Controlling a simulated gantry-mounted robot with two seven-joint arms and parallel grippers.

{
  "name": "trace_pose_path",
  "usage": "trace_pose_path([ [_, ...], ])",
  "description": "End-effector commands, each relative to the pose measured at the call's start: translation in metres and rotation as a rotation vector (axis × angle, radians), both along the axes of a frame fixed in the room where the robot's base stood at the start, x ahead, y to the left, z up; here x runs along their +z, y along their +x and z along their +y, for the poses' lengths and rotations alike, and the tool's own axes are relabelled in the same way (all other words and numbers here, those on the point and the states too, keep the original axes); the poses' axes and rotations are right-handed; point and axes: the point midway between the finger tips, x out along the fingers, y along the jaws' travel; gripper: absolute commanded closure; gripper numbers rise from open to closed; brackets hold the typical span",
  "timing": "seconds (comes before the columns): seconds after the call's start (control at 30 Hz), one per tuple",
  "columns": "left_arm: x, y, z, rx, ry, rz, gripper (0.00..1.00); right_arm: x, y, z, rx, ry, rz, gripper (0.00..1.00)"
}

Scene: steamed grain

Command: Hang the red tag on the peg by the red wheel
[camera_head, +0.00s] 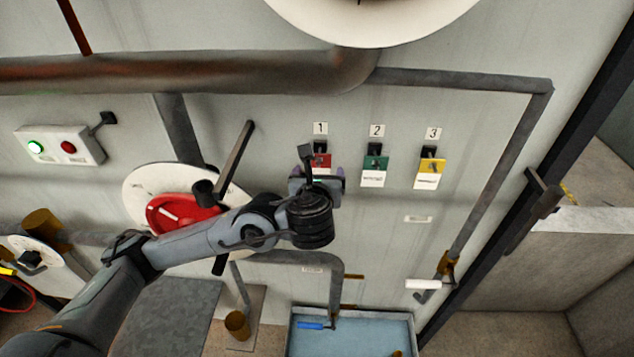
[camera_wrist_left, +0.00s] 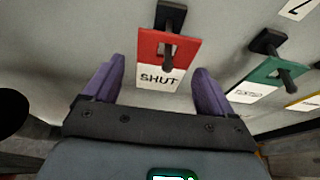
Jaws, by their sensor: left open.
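The red tag (camera_head: 321,161) hangs on the hook under the number 1 label in the head view, partly hidden by my left gripper. In the left wrist view the red tag (camera_wrist_left: 164,58) has a white lower part reading "SHUT" and hangs on a black hook (camera_wrist_left: 168,18). My left gripper (camera_head: 318,176) is open, its purple fingers (camera_wrist_left: 152,82) on either side of the tag's lower part, apart from it. The red wheel (camera_head: 172,214) is on a white disc left of my left gripper, partly behind my arm. I cannot make out the peg by it for sure. My right gripper is not in view.
A green tag (camera_head: 375,163) and a yellow tag (camera_head: 431,167) hang to the right on hooks 2 and 3. A dark lever (camera_head: 236,158) sticks out near the wheel. A thick pipe (camera_head: 190,72) runs above. A blue tray (camera_head: 350,340) stands below.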

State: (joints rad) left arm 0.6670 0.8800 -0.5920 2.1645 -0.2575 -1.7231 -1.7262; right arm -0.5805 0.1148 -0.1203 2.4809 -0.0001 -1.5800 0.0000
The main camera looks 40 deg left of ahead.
Motion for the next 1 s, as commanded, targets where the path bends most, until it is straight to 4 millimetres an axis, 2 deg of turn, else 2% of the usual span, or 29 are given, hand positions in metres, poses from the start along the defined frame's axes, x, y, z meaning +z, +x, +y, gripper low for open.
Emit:
trace_pose_path([
  [0.2, -0.006, 0.012, 0.009, -0.001, 0.0, 0.0, 0.15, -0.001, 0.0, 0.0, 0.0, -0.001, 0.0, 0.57],
  [0.57, -0.007, 0.015, 0.011, -0.001, 0.0, 0.0, 0.15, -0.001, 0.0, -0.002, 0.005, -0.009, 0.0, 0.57],
  [0.93, -0.007, 0.014, 0.011, -0.001, 0.0, 0.0, 0.7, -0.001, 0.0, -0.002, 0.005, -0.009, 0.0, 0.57],
  [0.97, -0.007, 0.014, 0.011, -0.001, 0.0, 0.0, 0.36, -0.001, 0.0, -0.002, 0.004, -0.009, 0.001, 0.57],
  [1.0, -0.007, 0.014, 0.011, -0.001, 0.0, 0.0, 0.3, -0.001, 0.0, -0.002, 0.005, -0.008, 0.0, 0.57],
])
